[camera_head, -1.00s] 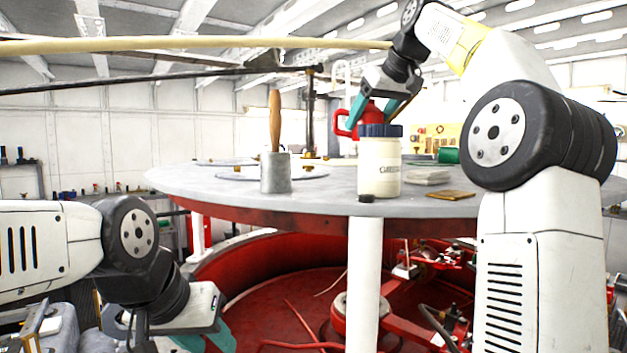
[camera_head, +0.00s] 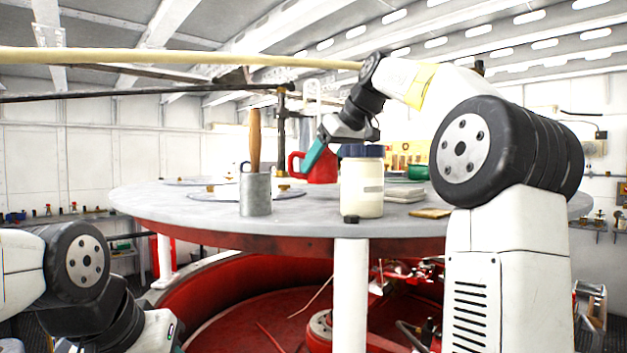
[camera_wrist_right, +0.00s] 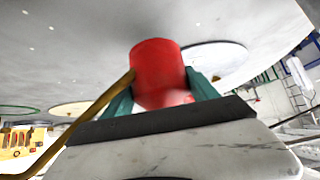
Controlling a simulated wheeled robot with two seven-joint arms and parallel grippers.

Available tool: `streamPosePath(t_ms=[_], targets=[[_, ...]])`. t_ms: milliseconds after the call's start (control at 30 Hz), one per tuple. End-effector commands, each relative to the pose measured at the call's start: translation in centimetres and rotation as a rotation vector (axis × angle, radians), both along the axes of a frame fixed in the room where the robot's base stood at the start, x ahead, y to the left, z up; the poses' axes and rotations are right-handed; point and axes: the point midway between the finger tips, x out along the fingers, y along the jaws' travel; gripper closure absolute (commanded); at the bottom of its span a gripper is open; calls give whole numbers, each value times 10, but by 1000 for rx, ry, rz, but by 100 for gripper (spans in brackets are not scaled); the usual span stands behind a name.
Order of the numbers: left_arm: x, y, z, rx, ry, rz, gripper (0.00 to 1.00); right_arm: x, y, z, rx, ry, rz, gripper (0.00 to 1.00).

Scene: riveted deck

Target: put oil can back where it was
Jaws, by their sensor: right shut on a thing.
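The red oil can (camera_head: 325,169) has a red handle loop on its left and is upright at the round grey table, behind the white jar. My right gripper (camera_head: 322,152) is shut on it from above. In the right wrist view, the oil can (camera_wrist_right: 158,72) sits between the teal fingers, with a brass spout (camera_wrist_right: 105,98) running to the lower left. I cannot tell whether its base touches the table, as the jar hides part of it. My left arm is at the lower left; its gripper (camera_head: 177,348) is mostly cut off by the frame edge.
The table's front left is clear.

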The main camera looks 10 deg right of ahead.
Motion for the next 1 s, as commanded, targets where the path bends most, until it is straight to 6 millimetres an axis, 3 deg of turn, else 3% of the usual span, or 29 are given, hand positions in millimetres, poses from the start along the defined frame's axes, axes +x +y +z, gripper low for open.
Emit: streamPosePath(t_ms=[300, 700, 733, 833, 1000], targets=[[0, 0, 0, 0, 0, 0, 64, -1, 0, -34, 0, 1, -2, 88], [0, 0, 0, 0, 0, 0, 64, 0, 0, -40, 1, -1, -1, 88], [0, 0, 0, 0, 0, 0, 64, 0, 0, -41, 0, 0, -1, 29], [0, 0, 0, 0, 0, 0, 64, 0, 0, -40, 0, 0, -1, 11], [0, 0, 0, 0, 0, 0, 64, 0, 0, -41, 0, 0, -1, 11]])
